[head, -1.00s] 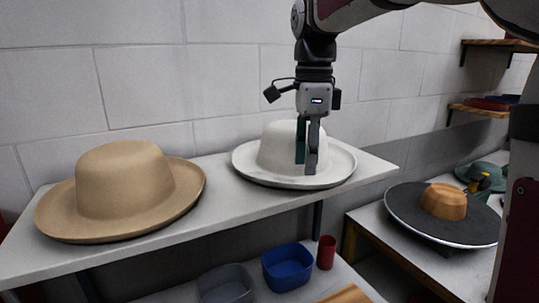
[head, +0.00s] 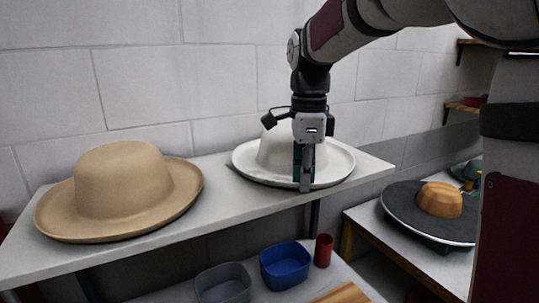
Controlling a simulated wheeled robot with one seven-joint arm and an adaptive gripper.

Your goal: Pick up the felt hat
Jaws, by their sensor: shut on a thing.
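A white felt hat (head: 272,153) with a rounded crown and wide brim sits on the grey-white shelf at the centre. A tan felt hat (head: 122,180) of similar shape sits on the left part of the same shelf. My gripper (head: 304,186) points straight down at the front of the white hat and is shut on its front brim. The gripper hides part of the crown and the pinched spot on the brim. The white hat appears level and still at shelf height.
The shelf (head: 225,203) is bare between the hats. Below it are a grey bin (head: 223,284), a blue bin (head: 286,266) and a red cup (head: 323,250). A block wall stands behind.

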